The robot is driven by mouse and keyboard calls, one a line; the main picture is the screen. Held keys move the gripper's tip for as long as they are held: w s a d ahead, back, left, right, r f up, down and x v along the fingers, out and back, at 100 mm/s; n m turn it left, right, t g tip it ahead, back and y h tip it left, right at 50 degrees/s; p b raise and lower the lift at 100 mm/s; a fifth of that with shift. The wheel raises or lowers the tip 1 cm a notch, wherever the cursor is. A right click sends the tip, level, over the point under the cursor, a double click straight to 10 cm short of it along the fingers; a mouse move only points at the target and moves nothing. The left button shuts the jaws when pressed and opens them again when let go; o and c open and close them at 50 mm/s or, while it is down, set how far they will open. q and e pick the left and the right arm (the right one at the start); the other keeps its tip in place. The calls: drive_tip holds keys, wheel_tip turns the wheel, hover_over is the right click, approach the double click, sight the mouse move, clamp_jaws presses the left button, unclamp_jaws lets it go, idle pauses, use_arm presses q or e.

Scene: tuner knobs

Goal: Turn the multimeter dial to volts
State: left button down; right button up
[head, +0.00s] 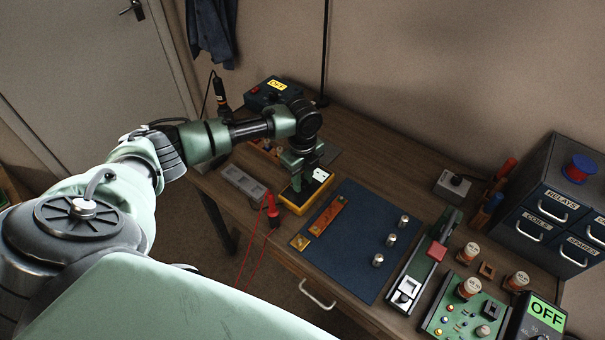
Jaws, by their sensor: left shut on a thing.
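The multimeter (299,209) is a small yellow-edged unit with a dark face, near the table's front left edge. A pale patch (320,175) shows on its far right part. My left gripper (297,184) reaches down onto it from above and is shut, apparently on the dial. The dial is hidden behind the gripper, so its setting cannot be read. My right gripper is not in view.
Red leads (272,212) hang over the front edge. A grey tray (243,184) lies left; a blue mat (345,255) with metal knobs lies right. Drawers (550,205) and a green-screen OFF unit (543,313) are far right.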

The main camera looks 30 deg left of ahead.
sight(303, 183)
use_arm(q)
drive_tip(key=shift+m, duration=0.6)
drive_tip(key=c, duration=1.1)
unclamp_jaws()
wheel_tip(303, 183, up, 8)
drive_tip(key=shift+f+b, duration=0.1)
drive_tip(key=shift+b, duration=0.55)
